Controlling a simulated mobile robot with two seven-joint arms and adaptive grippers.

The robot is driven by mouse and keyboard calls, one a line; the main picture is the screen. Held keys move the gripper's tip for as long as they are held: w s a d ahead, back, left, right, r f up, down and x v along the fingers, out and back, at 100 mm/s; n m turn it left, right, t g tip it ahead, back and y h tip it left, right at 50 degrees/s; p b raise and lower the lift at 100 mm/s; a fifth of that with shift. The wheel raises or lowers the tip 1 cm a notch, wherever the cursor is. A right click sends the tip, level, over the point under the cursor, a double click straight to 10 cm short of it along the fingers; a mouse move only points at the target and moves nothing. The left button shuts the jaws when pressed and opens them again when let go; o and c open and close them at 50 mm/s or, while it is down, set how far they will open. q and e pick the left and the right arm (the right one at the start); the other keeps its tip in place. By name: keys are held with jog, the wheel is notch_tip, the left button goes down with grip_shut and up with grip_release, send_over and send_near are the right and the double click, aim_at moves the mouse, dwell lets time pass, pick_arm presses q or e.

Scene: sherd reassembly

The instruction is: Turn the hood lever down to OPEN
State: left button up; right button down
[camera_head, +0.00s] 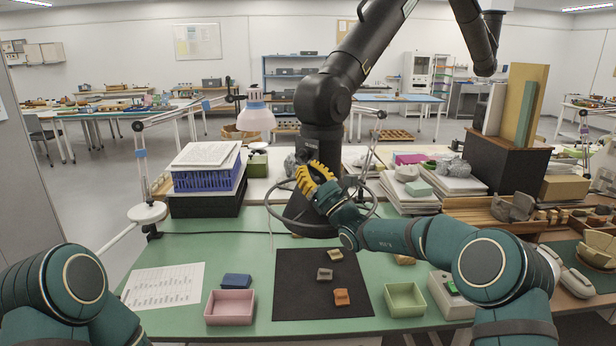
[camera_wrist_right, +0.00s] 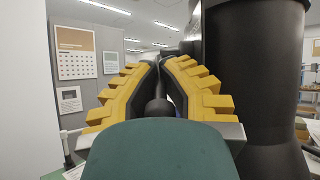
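The black extraction hood (camera_head: 300,212) hangs at the middle of the bench, below a thick black jointed arm (camera_head: 320,105), with a thin ring around it. My right gripper (camera_head: 312,176), with yellow ribbed fingers, is up against the hood's side. In the right wrist view its fingers (camera_wrist_right: 162,66) lean together around a dark lever with a round knob (camera_wrist_right: 158,107). They look shut on it, though the contact is partly hidden. The lever is hidden behind the gripper in the head view, and no OPEN mark is readable. My left gripper is out of view; only its arm shows.
A black mat (camera_head: 300,297) with several small sherds lies below, between a pink tray (camera_head: 230,318) and a green tray (camera_head: 405,312). A lamp (camera_head: 256,115) and stacked papers and crates (camera_head: 207,180) stand left of the hood. Piled boards stand on the right.

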aim_at(299, 156)
dwell(0.5)
jog(key=c, duration=1)
grip_release()
jog(key=shift+c, duration=0.2)
jog(key=r+g+h+p, duration=0.1)
jog(key=p, duration=0.5)
jog(key=r+g+h+p, duration=0.1)
jog(key=g+h+p, duration=0.1)
jog(key=p, duration=0.4)
jog(key=r+g+h+p, duration=0.1)
jog(key=p, duration=0.5)
jog(key=shift+s+d+g+h+p, duration=0.25)
jog(key=shift+s+g+h+p, duration=0.05)
jog(key=shift+g+p, duration=0.1)
jog(key=shift+s+d, duration=0.2)
jog(key=shift+d, duration=0.05)
jog(key=b+v, duration=0.2)
jog(key=v, duration=1.2)
jog(key=s+a+f+n+g+h+b, duration=0.1)
jog(key=s+a+f+n+g+b, duration=0.2)
jog(key=s+f, duration=0.4)
jog(key=s+a+f+n+g+h+b, duration=0.2)
jog(key=s+f+n+g, duration=0.3)
jog(key=f, duration=1.5)
jog(key=shift+s+a+g+h+b, duration=0.3)
jog(key=shift+s+a+g+b, duration=0.25)
jog(key=shift+s+g, duration=0.5)
